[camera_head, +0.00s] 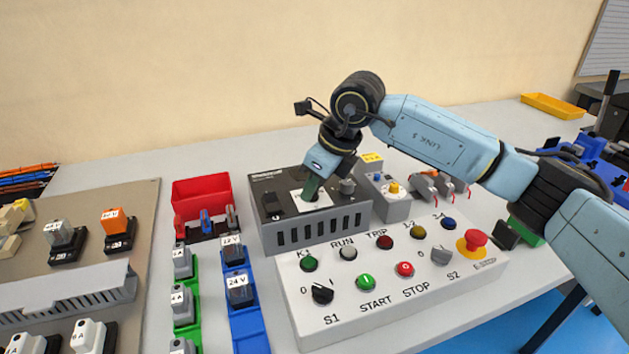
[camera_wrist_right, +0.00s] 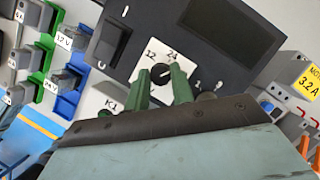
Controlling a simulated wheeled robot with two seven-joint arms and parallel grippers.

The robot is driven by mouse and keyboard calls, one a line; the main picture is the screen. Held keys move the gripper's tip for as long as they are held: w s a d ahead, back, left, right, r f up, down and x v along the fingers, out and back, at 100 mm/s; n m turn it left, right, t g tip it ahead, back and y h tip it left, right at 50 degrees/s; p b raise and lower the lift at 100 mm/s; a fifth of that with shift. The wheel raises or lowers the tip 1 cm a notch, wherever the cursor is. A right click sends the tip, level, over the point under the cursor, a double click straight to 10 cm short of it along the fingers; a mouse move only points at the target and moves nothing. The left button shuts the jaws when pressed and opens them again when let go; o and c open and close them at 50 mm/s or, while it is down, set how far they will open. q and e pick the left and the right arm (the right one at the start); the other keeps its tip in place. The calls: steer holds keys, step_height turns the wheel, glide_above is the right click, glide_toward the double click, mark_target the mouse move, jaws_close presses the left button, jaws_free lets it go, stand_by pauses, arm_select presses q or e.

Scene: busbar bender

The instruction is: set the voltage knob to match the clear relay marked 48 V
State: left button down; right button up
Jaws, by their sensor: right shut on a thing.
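The voltage knob (camera_wrist_right: 161,73) is a small black round knob on a white dial plate (camera_wrist_right: 150,62); the numbers 12 and 24 show on it, other marks are partly hidden. My right gripper (camera_wrist_right: 161,90) has its green fingers on either side of the knob, shut on it. In the head view the right gripper (camera_head: 311,188) points down at the black power unit (camera_head: 268,187) and hides the knob. A grey, clear-looking relay (camera_head: 60,232) sits in a black socket on the left panel; its label is too small to read surely. My left gripper is out of view.
The white control box (camera_head: 335,262) with buttons and a red emergency stop (camera_head: 472,240) stands in front of the power unit. Blue (camera_head: 247,325) and green bins of relays and a red bin (camera_head: 201,192) stand left.

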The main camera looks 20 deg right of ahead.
steer(key=shift+m+t, duration=0.3)
steer(key=shift+m, duration=0.6)
steer(key=shift+m+h, duration=0.5)
steer(key=shift+m, duration=0.3)
steer(key=shift+s+a+m, duration=0.1)
steer(key=shift+m, duration=0.4)
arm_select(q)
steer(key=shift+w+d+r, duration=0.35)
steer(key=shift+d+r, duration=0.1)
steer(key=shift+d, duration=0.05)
arm_select(e)
steer(key=shift+m+t+h, duration=0.3)
steer(key=shift+m+h, duration=0.1)
steer(key=shift+m, duration=0.1)
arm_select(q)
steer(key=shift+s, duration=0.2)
arm_select(e)
steer(key=o, duration=1)
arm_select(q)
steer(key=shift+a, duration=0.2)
